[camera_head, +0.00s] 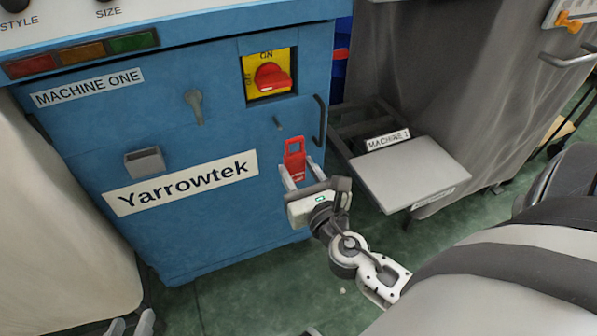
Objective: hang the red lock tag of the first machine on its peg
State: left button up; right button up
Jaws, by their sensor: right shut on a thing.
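The red lock tag (294,157) is upright in front of machine one's blue front, with an opening in its upper part. My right gripper (300,180) is shut on its lower part. A small dark peg (278,122) sticks out of the blue panel, above and slightly left of the tag in the picture. The tag's top is apart from the peg. I cannot tell how far the tag is from the panel. The fingertips of my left gripper (131,326) show at the bottom edge, apart and with nothing between them; the rest is cut off.
Machine one (90,145) carries a red switch (272,77) on a yellow plate, a grey key-like part (195,105), a small grey box (145,162) and a dark handle (319,120). A grey platform (410,172) lies right of the tag. Green floor shows below.

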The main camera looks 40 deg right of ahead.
jog(key=shift+f+x, duration=0.1)
jog(key=shift+x, duration=2)
jog(key=shift+f+x, duration=0.15)
jog(key=shift+x, duration=1.95)
jog(key=shift+w+f, duration=0.15)
jog(key=shift+w, duration=0.15)
jog(key=shift+w+f, duration=0.2)
jog(key=shift+w, duration=0.05)
jog(key=shift+w+f, duration=0.15)
pick_arm(q)
jog(key=shift+d+r, duration=0.15)
jog(key=shift+r, duration=0.2)
jog(key=shift+f, duration=0.15)
pick_arm(e)
jog(key=o, duration=1.1)
